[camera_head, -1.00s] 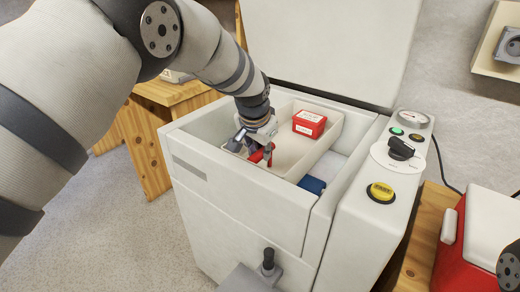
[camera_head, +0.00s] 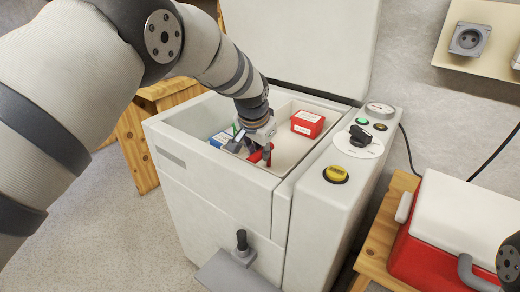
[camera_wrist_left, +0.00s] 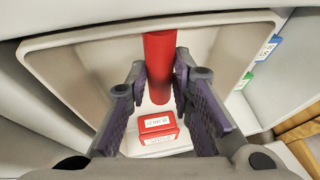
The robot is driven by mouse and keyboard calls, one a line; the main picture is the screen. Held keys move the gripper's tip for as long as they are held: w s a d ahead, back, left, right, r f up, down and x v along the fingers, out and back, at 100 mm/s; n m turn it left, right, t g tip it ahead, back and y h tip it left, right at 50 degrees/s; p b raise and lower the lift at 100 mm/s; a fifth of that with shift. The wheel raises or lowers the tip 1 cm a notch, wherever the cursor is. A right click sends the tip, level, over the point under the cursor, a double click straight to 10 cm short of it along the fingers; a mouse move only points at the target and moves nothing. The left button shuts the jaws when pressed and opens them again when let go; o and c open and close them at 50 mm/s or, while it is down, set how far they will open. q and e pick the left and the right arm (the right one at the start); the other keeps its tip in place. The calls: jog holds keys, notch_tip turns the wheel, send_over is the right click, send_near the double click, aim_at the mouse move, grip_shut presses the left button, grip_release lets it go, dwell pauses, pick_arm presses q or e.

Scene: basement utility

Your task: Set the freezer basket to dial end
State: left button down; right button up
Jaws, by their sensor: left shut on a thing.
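The open white chest freezer (camera_head: 210,190) holds a pale basket (camera_head: 288,145), which sits at the end by the control panel with its black dial (camera_head: 361,136). A red box with a white label (camera_head: 307,124) lies in the basket; it also shows in the left wrist view (camera_wrist_left: 158,127). My left gripper (camera_head: 257,153) is down at the basket's near side, shut on its red handle (camera_wrist_left: 159,60). In the left wrist view the handle passes between the two fingers. The gripper hides part of the handle in the head view. My right gripper is not in view.
Blue and green packages (camera_head: 221,138) lie on the freezer floor left of the basket. The raised lid (camera_head: 305,45) stands behind. A red cooler with a white lid (camera_head: 455,225) is on a wooden bench at right. A lever (camera_head: 241,243) juts from the freezer front.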

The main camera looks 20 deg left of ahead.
pick_arm(q)
jog(key=shift+f, duration=0.1)
jog(key=c, duration=1.4)
grip_release()
jog(key=v, duration=1.2)
